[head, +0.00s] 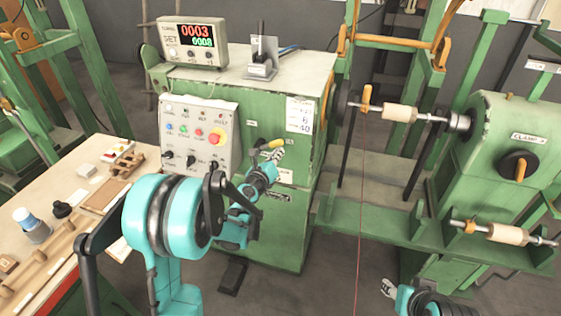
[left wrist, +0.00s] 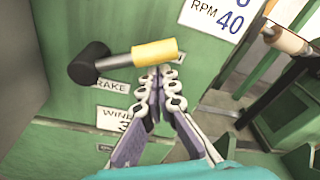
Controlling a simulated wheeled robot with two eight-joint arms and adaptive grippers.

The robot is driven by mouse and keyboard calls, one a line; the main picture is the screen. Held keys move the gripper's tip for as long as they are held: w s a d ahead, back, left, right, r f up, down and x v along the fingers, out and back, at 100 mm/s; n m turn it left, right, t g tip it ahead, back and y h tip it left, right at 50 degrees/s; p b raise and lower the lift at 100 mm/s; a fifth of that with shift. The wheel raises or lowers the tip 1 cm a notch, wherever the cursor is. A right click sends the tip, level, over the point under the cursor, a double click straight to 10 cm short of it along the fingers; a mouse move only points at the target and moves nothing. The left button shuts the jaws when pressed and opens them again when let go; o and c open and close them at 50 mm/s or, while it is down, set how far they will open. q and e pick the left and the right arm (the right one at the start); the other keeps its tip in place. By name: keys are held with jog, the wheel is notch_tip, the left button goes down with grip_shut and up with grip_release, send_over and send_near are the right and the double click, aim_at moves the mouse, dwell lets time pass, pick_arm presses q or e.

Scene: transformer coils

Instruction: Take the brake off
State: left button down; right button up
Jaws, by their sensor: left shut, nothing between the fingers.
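The brake lever has a yellow grip (left wrist: 154,52) on a grey rod that comes from a black hub (left wrist: 90,63), beside a partly hidden label ending in "RAKE". The rod lies nearly level in the left wrist view. In the head view the yellow grip (head: 273,144) shows on the green cabinet front. My left gripper (left wrist: 159,71) is shut and empty, its fingertips just below the yellow grip; I cannot tell if they touch it. It also shows in the head view (head: 278,153). Part of my right gripper (head: 388,287) shows at the bottom edge, its jaws unclear.
A control panel (head: 200,138) with buttons and a red stop knob is left of the lever. A counter display (head: 193,44) stands on the cabinet (head: 290,210). A workbench (head: 100,225) is at the left, and a winding machine (head: 520,140) at the right.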

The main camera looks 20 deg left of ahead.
pick_arm(q)
jog(key=shift+w+r, duration=0.1)
jog(key=shift+a+r+n, duration=0.2)
jog(key=shift+r+n, duration=0.2)
jog(key=shift+n, duration=0.1)
dwell(0.4)
jog(key=shift+a+r+n+h+p, duration=0.35)
jog(key=shift+r+n, duration=0.4)
jog(key=shift+n, duration=0.15)
jog(key=a+r+n+t, duration=0.1)
jog(key=a+r+n, duration=0.2)
jog(key=a+n, duration=0.2)
jog(key=shift+r+n, duration=0.4)
jog(key=shift+n, duration=0.8)
jog(key=shift+a+h, duration=0.15)
jog(key=shift+h, duration=0.1)
